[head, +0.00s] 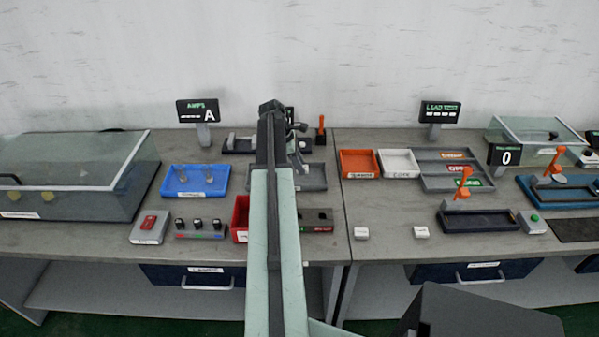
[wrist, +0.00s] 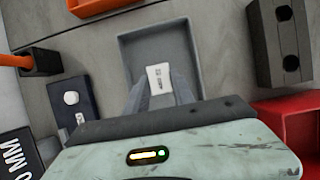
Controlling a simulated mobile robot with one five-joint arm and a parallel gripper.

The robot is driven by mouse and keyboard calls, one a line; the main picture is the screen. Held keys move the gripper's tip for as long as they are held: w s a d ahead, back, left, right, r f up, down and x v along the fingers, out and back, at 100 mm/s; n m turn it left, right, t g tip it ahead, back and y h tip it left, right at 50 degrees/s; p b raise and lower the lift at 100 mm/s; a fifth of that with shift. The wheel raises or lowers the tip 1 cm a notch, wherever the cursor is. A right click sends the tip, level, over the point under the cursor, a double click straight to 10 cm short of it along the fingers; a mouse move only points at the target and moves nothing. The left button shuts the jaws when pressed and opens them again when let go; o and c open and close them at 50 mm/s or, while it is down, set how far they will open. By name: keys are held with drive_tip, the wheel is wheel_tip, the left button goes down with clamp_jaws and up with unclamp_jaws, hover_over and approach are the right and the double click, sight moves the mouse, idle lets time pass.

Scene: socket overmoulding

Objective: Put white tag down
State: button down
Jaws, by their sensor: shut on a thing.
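The white tag (wrist: 159,79) shows in the wrist view between the tips of my gripper (wrist: 160,92), with dark print on its face. My gripper is shut on it. The tag is over a grey tray (wrist: 194,38); I cannot tell whether it touches the tray floor. In the head view my arm hides the tag and most of my gripper (head: 300,157); the grey tray (head: 315,178) shows to the right of the arm.
A blue tray (head: 196,190) with small clear parts stands left of my arm. A red bin (head: 240,218) and a dark block with holes (wrist: 285,42) are close by. An orange-handled device (head: 321,135) stands behind. Two white blocks (head: 361,233) (head: 421,232) lie at the right bench's front.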

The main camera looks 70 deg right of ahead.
wheel_tip(320, 180, down, 4)
drive_tip(key=shift+r+b, duration=0.2)
drive_tip(key=shift+b, duration=0.9)
drive_tip(key=shift+r, duration=0.25)
drive_tip(key=shift+f, duration=0.2)
drive_tip(key=c, duration=1.1)
unclamp_jaws()
drive_tip(key=shift+r, duration=0.1)
drive_tip(key=shift+a+r+p, duration=0.1)
drive_tip(key=shift+r+p, duration=0.4)
drive_tip(key=shift+p, duration=0.1)
drive_tip(key=p+v, duration=1)
drive_tip(key=v, duration=0.1)
drive_tip(key=shift+w, duration=0.15)
